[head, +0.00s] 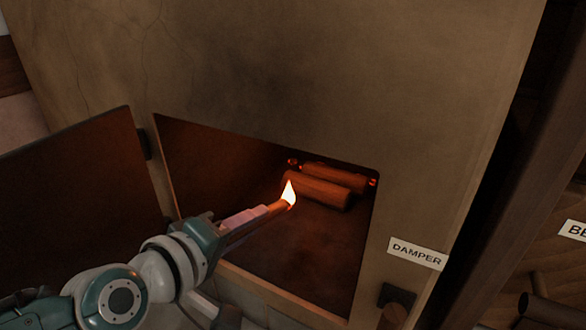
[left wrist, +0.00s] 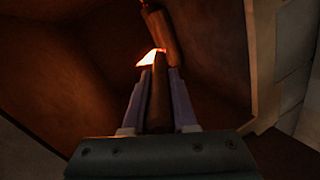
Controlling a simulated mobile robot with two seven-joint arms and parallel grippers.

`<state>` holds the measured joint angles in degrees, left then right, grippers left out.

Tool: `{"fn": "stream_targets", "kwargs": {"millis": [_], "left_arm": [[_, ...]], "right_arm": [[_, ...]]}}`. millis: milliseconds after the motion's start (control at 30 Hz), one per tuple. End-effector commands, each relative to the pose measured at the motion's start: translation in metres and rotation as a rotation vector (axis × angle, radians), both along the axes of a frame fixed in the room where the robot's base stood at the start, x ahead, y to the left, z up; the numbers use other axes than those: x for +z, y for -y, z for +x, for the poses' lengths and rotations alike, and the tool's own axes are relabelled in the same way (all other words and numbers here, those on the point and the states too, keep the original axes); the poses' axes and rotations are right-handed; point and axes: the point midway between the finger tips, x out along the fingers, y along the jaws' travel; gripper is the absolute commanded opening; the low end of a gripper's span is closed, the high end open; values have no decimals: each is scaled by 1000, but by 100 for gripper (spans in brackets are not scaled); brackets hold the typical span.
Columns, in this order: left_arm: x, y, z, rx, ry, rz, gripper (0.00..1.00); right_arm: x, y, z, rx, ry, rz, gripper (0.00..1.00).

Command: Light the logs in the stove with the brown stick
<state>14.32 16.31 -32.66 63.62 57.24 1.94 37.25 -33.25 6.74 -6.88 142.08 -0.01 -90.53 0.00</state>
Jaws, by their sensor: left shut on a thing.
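The brown stick (head: 281,206) burns with a small flame at its far tip. My left gripper (head: 262,212) is shut on the stick and reaches in through the stove opening. The stick also shows between the fingers in the left wrist view (left wrist: 159,95). The logs (head: 318,190) lie inside the stove (head: 300,60), towards the back, with small red glowing spots near their ends. The flame is close to the near end of the front log; I cannot tell if they touch. In the left wrist view a log (left wrist: 163,35) is just beyond the flame. My right gripper is not in view.
The stove door (head: 75,200) stands open at the left. A label reading DAMPER (head: 417,254) is right of the opening, with a dark handle (head: 397,296) below it. The stove floor (head: 290,250) in front of the logs is clear.

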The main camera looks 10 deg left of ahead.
Motion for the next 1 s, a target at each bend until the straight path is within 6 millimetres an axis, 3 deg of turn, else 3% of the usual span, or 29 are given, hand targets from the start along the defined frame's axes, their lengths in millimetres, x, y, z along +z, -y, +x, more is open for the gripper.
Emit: {"fn": "stream_targets", "kwargs": {"millis": [100,700,1000], "left_arm": [[8,-4,-13,-1,-1,0,0],[29,-26,-71,-1,-1,1,0],[31,-30,-83,0,1,0,0]], "right_arm": [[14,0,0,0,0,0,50],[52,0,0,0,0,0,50],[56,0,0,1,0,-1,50]]}}
